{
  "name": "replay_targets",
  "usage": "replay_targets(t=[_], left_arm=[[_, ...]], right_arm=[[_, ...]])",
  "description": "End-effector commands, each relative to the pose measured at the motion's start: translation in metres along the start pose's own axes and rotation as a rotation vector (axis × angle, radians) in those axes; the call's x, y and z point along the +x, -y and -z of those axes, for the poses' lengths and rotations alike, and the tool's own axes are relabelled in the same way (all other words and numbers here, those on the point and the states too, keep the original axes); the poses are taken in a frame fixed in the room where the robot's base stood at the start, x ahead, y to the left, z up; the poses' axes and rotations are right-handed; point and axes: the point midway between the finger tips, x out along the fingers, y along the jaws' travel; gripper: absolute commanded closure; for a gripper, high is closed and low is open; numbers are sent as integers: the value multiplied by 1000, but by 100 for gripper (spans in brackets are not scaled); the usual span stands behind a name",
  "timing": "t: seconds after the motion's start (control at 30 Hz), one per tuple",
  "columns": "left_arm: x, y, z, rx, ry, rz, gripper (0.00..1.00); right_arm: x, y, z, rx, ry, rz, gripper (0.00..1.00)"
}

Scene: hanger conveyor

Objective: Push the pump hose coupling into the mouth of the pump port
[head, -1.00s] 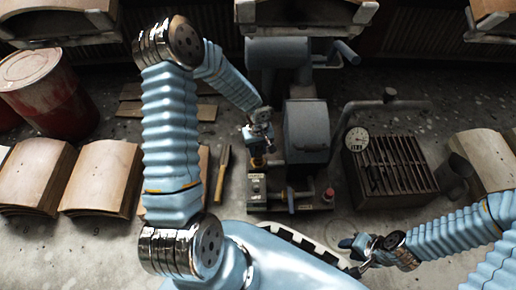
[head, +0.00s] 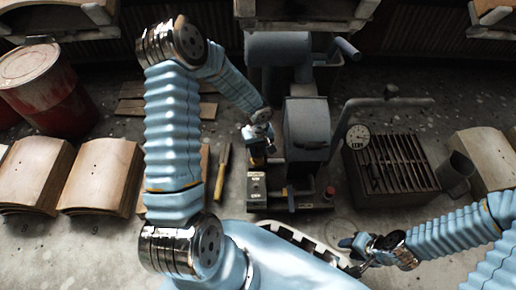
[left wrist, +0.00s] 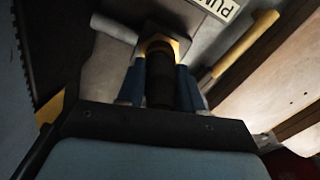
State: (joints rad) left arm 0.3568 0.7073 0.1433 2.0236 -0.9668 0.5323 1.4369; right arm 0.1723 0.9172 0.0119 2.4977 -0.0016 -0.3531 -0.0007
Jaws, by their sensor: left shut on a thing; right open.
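My left gripper (head: 257,150) is shut on the dark pump hose coupling (left wrist: 160,80), which sits between its two blue fingers (left wrist: 159,88) in the left wrist view. A yellow ring (left wrist: 158,46) shows at the coupling's far end. I cannot tell whether it belongs to the coupling or the port, or how far the coupling is in. In the head view the hand is at the left side of the grey pump machine, above a labelled block (head: 257,187). The port's mouth is hidden. My right gripper (head: 354,258) is open and empty at lower right.
A white label reading "PUM" (left wrist: 215,8) is beside the coupling. A yellow-handled tool (head: 222,170) lies left of the machine. A slatted crate (head: 393,165) and a gauge (head: 358,137) stand right. Curved wooden blocks (head: 100,175) and a red drum (head: 48,88) are left.

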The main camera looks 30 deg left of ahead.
Motion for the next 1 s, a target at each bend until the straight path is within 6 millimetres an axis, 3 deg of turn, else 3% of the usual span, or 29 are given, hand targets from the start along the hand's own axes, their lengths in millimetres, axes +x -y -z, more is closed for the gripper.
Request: replay_targets(t=[1.0], left_arm=[[8,0,0,1,0,0,91]], right_arm=[[0,0,0,0,0,0,57]])
